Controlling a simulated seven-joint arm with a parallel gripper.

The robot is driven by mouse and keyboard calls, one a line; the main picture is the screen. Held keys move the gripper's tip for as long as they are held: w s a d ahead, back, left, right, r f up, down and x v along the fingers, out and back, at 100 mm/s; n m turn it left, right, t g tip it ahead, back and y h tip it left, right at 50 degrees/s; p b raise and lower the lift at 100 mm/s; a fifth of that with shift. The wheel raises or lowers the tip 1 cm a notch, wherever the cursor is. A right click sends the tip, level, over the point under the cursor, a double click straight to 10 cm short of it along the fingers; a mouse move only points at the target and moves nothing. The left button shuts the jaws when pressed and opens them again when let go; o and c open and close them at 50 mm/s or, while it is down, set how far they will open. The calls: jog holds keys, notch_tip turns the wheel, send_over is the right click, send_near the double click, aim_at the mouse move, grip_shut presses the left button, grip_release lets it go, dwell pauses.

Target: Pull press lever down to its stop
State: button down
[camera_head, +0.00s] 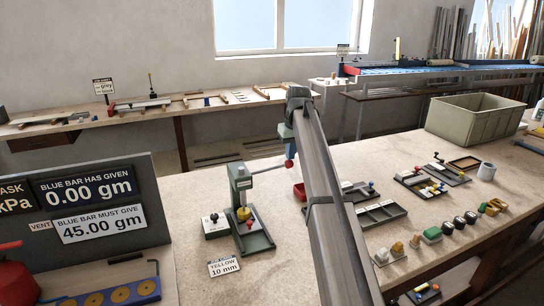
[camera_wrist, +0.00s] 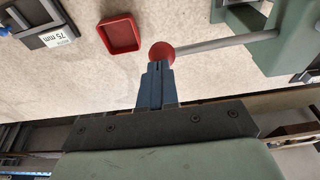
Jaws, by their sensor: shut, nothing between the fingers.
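The green press (camera_head: 241,205) stands on the bench left of my arm, with a yellow piece (camera_head: 243,214) at its foot. Its grey lever (camera_head: 268,169) runs out to the right, close to level in the picture, and ends in a red ball knob (camera_head: 289,163). In the wrist view the knob (camera_wrist: 161,53) is at the end of the lever rod (camera_wrist: 215,44). My gripper (camera_head: 290,152) is shut and empty, directly above the knob. In the wrist view its blue fingertips (camera_wrist: 158,67) overlap the knob's near edge; I cannot tell whether they touch.
A small red tray (camera_wrist: 121,35) lies beside the knob on the bench. A "YELLOW 10 mm" card (camera_head: 223,267) lies in front of the press. Trays and small parts cover the bench to the right, with a large bin (camera_head: 475,118) behind. A dark sign panel (camera_head: 100,205) stands left.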

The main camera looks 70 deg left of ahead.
jog(key=shift+f, duration=0.1)
jog(key=shift+w+f, duration=0.15)
jog(key=shift+f, duration=0.5)
jog(key=shift+w+f, duration=0.1)
jog(key=shift+f, duration=0.45)
